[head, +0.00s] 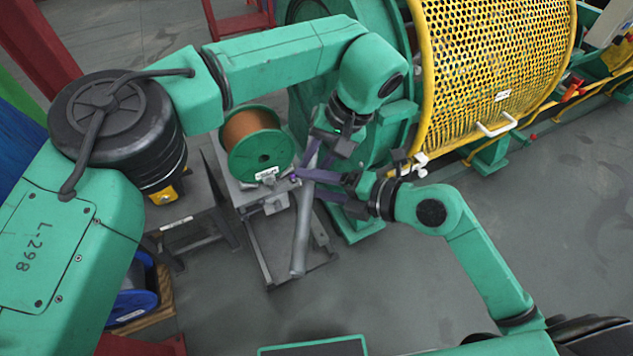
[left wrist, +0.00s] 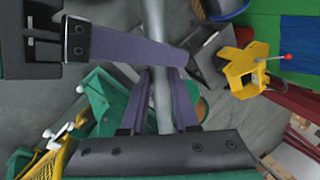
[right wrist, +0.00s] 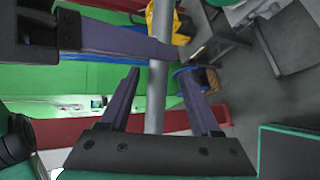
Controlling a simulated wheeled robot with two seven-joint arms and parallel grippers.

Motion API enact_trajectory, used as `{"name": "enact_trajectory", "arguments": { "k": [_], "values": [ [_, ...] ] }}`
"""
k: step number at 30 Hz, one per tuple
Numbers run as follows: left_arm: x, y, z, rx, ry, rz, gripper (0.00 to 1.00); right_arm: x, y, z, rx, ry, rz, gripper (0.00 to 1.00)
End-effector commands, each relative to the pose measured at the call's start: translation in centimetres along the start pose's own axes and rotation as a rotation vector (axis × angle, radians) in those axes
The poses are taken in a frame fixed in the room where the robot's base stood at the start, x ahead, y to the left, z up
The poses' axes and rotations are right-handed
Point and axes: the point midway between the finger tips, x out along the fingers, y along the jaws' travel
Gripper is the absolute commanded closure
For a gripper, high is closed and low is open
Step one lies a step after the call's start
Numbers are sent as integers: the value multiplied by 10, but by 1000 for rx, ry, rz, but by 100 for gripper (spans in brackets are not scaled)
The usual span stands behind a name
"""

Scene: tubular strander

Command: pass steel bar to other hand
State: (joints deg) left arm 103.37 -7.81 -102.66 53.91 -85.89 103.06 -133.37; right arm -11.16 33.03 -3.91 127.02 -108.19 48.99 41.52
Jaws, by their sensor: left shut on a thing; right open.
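The steel bar (head: 300,240) is a long grey rod, hanging steeply in the head view with its lower end free. My left gripper (head: 318,156) is shut on its upper part. My right gripper (head: 307,184) is open just below, its purple fingers on either side of the bar. In the left wrist view the bar (left wrist: 158,60) runs between my left fingers, and a finger of my right gripper crosses from the left. In the right wrist view the bar (right wrist: 156,85) stands between my spread right fingers; contact with them is unclear.
A green spool with copper wire (head: 250,135) sits on a grey stand left of the bar. The green machine with its yellow perforated guard (head: 495,50) stands behind at the upper right.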

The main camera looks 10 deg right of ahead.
Motion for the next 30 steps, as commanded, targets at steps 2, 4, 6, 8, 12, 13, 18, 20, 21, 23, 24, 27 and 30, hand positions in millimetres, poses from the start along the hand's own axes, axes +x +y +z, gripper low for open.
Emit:
{"name": "enact_trajectory", "arguments": {
  "k": [2, 4, 6, 8, 12, 13, 18, 20, 21, 23, 24, 27, 30],
  "values": [
    [-1, 0, 0, -1, 1, 0, 100, 0, 0, 0, 0, 0, 0, 36],
    [-1, 0, 0, -1, 1, 0, 100, 0, 0, 0, 0, 0, 0, 55],
    [-1, 0, 0, -1, 1, 0, 100, 0, 0, 0, 0, 0, 0, 82],
    [-1, 0, 0, -1, 1, 0, 100, 0, 0, 0, 0, 0, 0, 100],
    [-1, -1, 0, -1, 1, -1, 100, 0, -1, 0, 0, 0, -2, 100],
    [-1, -1, 0, -1, 1, -1, 100, 0, -1, 0, 0, 0, -2, 100],
    [-1, -1, 0, -2, 1, -2, 100, 0, -2, 0, 1, 1, -4, 100],
    [-1, -1, 0, -2, 1, -2, 100, 0, -2, 0, 1, 1, -5, 100],
    [-1, -2, 0, -2, 1, -2, 100, 0, -2, 0, 1, 1, -5, 100],
    [-1, -2, 0, -2, 1, -2, 100, 0, -2, 0, 1, 1, -6, 100],
    [-1, -2, 0, -2, 1, -3, 100, 0, -2, 0, 1, 1, -6, 100],
    [-1, -2, -1, -3, 0, -3, 100, 0, -3, 0, 1, 1, -8, 100],
    [-1, -2, -1, -3, 0, -4, 100, 0, -3, 0, 1, 1, -9, 100]
  ]
}}
